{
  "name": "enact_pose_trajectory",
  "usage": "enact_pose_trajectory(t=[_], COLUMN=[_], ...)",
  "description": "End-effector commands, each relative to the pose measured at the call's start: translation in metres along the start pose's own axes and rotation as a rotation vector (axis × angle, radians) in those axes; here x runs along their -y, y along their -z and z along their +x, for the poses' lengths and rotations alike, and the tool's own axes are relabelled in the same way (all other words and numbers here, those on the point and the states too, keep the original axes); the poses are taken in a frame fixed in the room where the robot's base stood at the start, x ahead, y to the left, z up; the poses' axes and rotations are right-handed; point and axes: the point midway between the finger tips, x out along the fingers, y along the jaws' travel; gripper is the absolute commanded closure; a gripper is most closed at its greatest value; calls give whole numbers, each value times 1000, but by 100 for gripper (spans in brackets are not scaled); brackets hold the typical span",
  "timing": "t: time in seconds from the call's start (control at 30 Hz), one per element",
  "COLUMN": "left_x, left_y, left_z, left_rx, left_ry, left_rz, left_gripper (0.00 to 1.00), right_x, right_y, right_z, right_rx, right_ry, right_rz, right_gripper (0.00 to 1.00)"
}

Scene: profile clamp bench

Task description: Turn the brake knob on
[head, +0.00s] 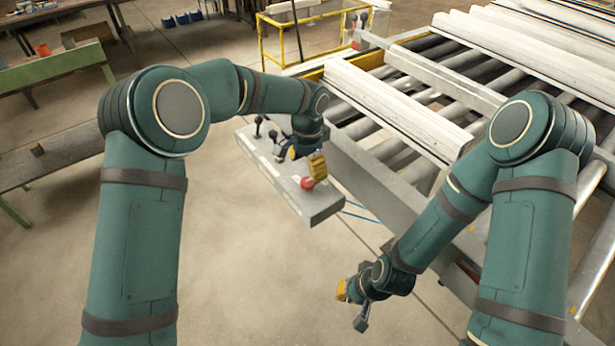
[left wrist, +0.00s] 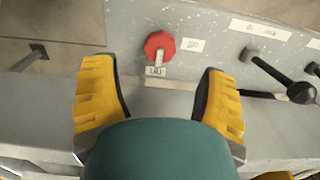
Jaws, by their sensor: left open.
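A red knob (left wrist: 159,45), octagonal, sits on the grey control box (head: 325,208), with small labels beside and below it. The label text is too small to read. The knob also shows in the head view (head: 307,183), near the box's front end. My left gripper (left wrist: 160,75) is open, with its yellow fingers on either side of the knob's position in the wrist view. The knob appears beyond the fingertips, and neither finger visibly touches it. My right gripper (head: 350,305) hangs low over the floor, apart from the box, with its fingers spread and nothing between them.
Black-knobbed levers (left wrist: 265,65) stand on the same box, to the right of the red knob in the wrist view. A roller conveyor with pale profiles (head: 395,110) lies right of the box. A green-edged bench (head: 55,70) stands far left. The floor between is clear.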

Motion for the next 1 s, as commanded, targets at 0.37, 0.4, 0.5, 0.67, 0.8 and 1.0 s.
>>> enact_pose_trajectory(t=[0.37, 0.4, 0.5, 0.67, 0.8, 1.0], left_x=[0, 0, 0, 0, 0, 0], left_y=[0, 0, 0, 0, 0, 0], left_z=[-56, -58, -61, -61, -61, -61], left_rx=[0, 1, 2, 2, 1, 1], left_ry=[0, 0, -1, -2, -1, -1], left_rz=[0, 0, 0, 0, 0, 0], left_gripper=[27, 27, 27, 27, 27, 27], right_x=[0, 0, 0, 0, 0, 0], right_y=[0, 0, 0, 0, 0, 0], right_z=[0, 0, 0, 0, 0, 0], right_rx=[0, 0, 0, 0, 0, 0], right_ry=[0, 0, 0, 0, 0, 0], right_rz=[0, 0, 0, 0, 0, 0], right_gripper=[100, 100, 100, 100, 100, 100])
